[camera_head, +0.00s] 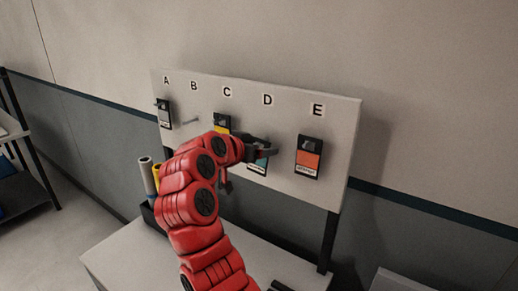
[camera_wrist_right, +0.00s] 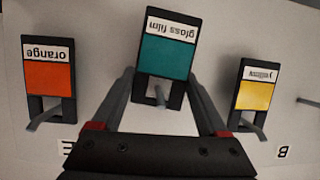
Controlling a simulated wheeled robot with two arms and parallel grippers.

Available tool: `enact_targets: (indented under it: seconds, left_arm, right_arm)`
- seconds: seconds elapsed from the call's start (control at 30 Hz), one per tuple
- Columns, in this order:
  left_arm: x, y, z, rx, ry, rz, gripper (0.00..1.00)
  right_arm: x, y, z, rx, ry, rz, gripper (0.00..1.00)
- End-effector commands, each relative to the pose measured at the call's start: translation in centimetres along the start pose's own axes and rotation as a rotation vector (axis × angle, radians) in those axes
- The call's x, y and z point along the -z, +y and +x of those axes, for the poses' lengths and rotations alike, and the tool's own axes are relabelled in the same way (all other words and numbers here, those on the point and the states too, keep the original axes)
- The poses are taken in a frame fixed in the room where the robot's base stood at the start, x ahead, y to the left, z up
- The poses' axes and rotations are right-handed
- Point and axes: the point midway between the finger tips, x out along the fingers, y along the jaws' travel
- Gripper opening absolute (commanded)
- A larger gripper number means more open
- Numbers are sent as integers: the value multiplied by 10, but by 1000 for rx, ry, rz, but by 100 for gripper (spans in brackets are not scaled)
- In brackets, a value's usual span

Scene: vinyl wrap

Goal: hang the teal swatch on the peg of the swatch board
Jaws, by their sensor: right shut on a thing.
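The teal swatch (camera_head: 259,163), a black-framed card labelled "gloss film", is at the swatch board (camera_head: 338,150) below the letter D. My right gripper (camera_head: 268,150) is shut on it and partly covers it in the head view. In the right wrist view the teal swatch (camera_wrist_right: 167,56) appears upside down between the fingertips of the right gripper (camera_wrist_right: 160,80). A grey peg (camera_wrist_right: 160,94) shows at the swatch's black top part; I cannot tell whether it passes through the hole. My left gripper is not in view.
An orange swatch (camera_head: 308,157) hangs under E, a yellow swatch (camera_head: 222,122) under C and a dark swatch (camera_head: 165,114) under A. The peg under B (camera_head: 190,122) is bare. Rolls (camera_head: 147,175) stand in a black holder on the white table (camera_head: 125,255).

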Motion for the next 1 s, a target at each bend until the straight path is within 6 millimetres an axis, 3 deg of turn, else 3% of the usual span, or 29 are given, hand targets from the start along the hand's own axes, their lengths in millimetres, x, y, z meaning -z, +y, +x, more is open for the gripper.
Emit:
enact_targets:
  seconds: [0.1, 0.13, 0.23, 0.5, 0.63, 0.77, 1.0]
  left_arm:
    - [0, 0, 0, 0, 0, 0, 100]
    - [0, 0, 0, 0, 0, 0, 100]
    - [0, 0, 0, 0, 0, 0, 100]
    - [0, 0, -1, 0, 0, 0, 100]
    - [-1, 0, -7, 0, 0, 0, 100]
    - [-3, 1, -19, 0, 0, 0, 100]
    - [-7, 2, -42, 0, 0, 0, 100]
  right_arm:
    - [0, 0, 0, 0, 0, 0, 24]
    - [0, 0, 0, 0, 0, 0, 82]
    - [0, 0, 0, 0, 0, 0, 100]
    - [0, 0, -1, 1, 0, 0, 100]
    - [-1, -1, -13, 3, 3, 1, 100]
    - [-2, -2, -40, 8, 4, 3, 100]
    - [-4, -2, -105, 8, 2, 1, 100]
